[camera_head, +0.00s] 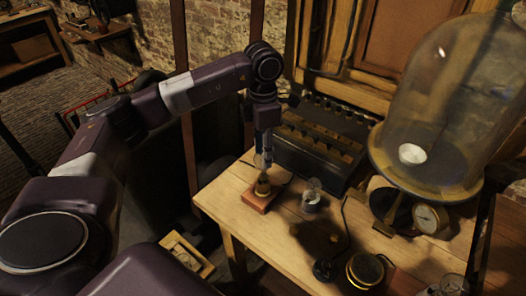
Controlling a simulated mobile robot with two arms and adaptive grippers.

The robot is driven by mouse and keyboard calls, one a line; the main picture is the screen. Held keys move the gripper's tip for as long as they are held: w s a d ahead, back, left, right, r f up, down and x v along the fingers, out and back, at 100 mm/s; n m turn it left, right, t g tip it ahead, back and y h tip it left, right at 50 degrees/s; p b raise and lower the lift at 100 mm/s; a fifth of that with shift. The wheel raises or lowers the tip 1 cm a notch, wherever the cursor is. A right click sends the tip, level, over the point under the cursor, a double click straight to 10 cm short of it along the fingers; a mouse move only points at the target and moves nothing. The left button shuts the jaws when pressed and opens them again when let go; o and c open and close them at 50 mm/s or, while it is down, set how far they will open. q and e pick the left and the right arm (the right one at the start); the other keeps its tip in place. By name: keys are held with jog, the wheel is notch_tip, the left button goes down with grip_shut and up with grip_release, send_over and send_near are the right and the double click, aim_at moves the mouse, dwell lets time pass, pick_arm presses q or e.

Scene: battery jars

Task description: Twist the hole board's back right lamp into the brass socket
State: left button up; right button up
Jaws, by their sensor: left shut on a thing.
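My left gripper (266,165) comes down from above at the left part of the wooden table. It is shut on a small lamp, which is mostly hidden between the fingers. Directly below it is the brass socket (262,189), standing on a reddish wooden block (261,202). The lamp's lower end is at the socket's mouth; whether it is seated in the thread is too small to tell. A pale wooden piece (176,243), possibly the hole board, shows low at the left of the table. No lamps can be made out on it. My right gripper is not in view.
A small glass jar (312,195) stands right of the block. A dark slotted case (315,150) stands behind. A large glass bell jar (445,110) and a round gauge (430,218) are at the right. A brass-rimmed round item (365,270) and dark cables lie in front.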

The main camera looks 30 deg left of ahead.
pick_arm(q)
jog(key=shift+f+b, duration=0.95)
jog(key=shift+f, duration=0.25)
dwell(0.6)
jog(key=shift+f+m+b, duration=0.1)
jog(key=shift+m+b, duration=0.2)
jog(key=shift+m, duration=0.6)
jog(key=m+b, duration=0.1)
jog(key=m, duration=0.3)
jog(key=shift+m, duration=0.3)
jog(key=m, duration=0.3)
jog(key=shift+b, duration=0.4)
jog(key=m, duration=0.3)
jog(key=shift+s, duration=0.1)
jog(key=shift+m+b, duration=0.3)
